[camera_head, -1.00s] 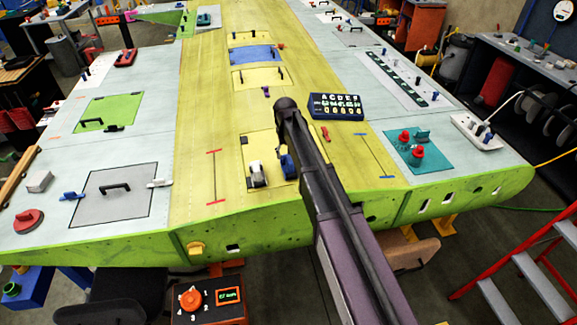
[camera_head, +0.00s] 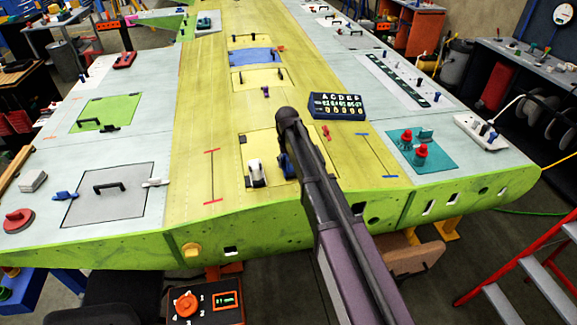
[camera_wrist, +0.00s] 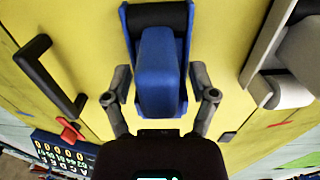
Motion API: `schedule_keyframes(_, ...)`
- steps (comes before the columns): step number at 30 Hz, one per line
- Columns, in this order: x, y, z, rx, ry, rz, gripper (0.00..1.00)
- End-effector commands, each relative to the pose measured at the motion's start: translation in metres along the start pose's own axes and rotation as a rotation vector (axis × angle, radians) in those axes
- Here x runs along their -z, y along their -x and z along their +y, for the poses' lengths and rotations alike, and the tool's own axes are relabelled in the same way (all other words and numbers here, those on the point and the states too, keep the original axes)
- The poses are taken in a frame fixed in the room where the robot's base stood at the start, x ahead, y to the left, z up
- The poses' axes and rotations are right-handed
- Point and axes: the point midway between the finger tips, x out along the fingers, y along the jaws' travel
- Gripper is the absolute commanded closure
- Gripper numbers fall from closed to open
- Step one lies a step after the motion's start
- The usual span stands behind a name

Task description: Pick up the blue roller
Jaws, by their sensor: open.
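The blue roller (camera_wrist: 160,72) is a blue block with a dark cylinder in a blue frame at its far end. It lies on the yellow wing skin, in the upper middle of the wrist view. My gripper (camera_wrist: 160,90) is open, with one finger on each side of the blue block. I cannot tell whether either finger touches it. In the head view the blue roller (camera_head: 284,162) is partly hidden behind my arm, and my fingertips are hidden too.
A similar white roller (camera_head: 257,173) stands just left of the blue one; it shows at the right of the wrist view (camera_wrist: 285,92). A black handle (camera_wrist: 50,76) sits on the other side. A dark lettered board (camera_head: 336,105) and teal plate (camera_head: 438,155) lie to the right.

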Motion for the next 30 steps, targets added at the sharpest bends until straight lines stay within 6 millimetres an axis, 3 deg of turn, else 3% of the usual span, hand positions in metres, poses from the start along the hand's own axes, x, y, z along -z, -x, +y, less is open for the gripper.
schedule_keyframes(13, -0.0001, 0.0004, -0.0007, 0.0, 0.001, 0.0, 0.26)
schedule_keyframes(14, -0.0001, 0.0004, -0.0007, 0.0, 0.001, 0.0, 0.32)
schedule_keyframes(21, 0.0, 0.0004, -0.0007, 0.0, 0.001, 0.0, 1.0)
schedule_keyframes(30, 0.0, 0.0005, -0.0006, 0.0, 0.001, 0.0, 1.0)
